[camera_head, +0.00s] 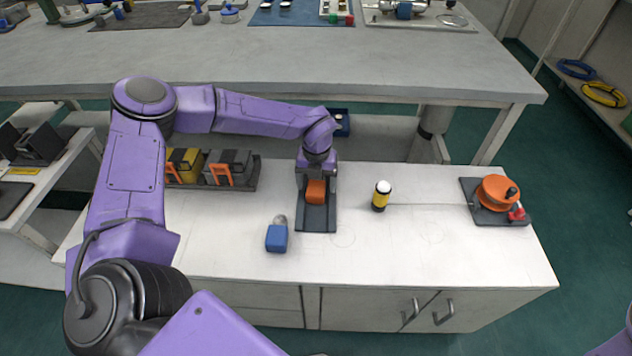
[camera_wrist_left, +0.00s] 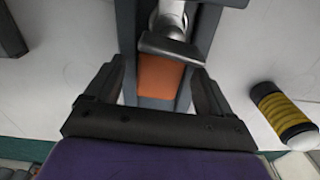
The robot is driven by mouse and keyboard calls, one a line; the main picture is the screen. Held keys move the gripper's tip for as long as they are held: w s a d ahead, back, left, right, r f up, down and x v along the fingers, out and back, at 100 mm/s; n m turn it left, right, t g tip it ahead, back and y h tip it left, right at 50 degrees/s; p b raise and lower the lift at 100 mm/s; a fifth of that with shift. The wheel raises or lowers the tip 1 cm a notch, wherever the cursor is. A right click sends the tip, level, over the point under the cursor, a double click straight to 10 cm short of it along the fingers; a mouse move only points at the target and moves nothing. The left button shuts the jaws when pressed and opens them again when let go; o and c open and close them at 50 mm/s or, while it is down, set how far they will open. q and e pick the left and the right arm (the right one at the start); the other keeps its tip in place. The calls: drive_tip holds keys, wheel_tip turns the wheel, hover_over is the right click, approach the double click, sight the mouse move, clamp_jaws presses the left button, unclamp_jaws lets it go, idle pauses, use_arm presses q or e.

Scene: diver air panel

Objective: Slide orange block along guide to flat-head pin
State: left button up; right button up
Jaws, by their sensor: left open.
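The orange block (camera_head: 316,191) sits in the dark grey guide (camera_head: 317,223) on the white bench. My left gripper (camera_head: 316,182) is over the far part of the guide, pointing down at the block. In the left wrist view the orange block (camera_wrist_left: 160,78) lies between the two open fingers of the gripper (camera_wrist_left: 155,92), in the channel of the guide (camera_wrist_left: 207,30). A grey metal piece lies across the block's edge there. I cannot tell whether the fingers touch the block. My right gripper is not in view.
A blue block-shaped item (camera_head: 277,239) stands left of the guide. A yellow and black cylinder with a white top (camera_head: 381,196) stands to its right. An orange reel (camera_head: 496,192) is at the right end. Dark holders (camera_head: 255,178) stand at the back left. The bench front is clear.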

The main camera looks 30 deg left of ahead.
sight(316, 185)
use_arm(q)
wheel_tip(316, 185, up, 10)
drive_tip(key=shift+r+p, duration=0.15)
drive_tip(key=shift+p, duration=0.25)
idle(0.3)
